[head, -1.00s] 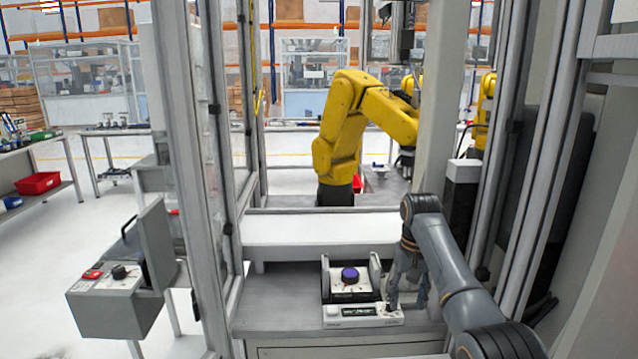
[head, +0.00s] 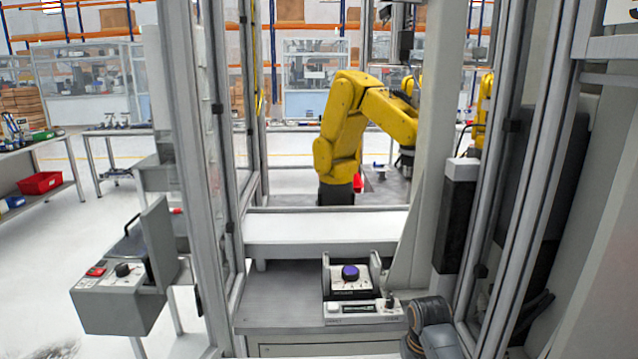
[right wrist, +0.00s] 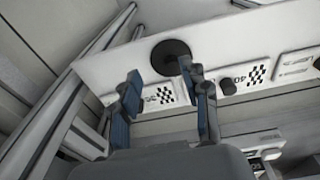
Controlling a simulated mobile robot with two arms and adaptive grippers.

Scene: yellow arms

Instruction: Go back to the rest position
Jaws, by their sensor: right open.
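My right gripper (right wrist: 162,80) shows in the right wrist view with its two blue-grey fingers apart and nothing between them. Behind the fingers is a white panel (right wrist: 110,72) with a round black disc and small checkered marks; I cannot tell how far off it is. In the head view only a grey part of my right arm (head: 432,328) shows at the bottom edge, right of the device with the purple knob (head: 350,273). The right gripper is out of that view. My left gripper is in neither view.
The device stands on a grey work surface (head: 275,290) inside a metal-framed cell. A yellow robot arm (head: 340,135) stands behind the white ledge (head: 320,228). A frame post (head: 190,170) and a control box (head: 120,300) are at the left.

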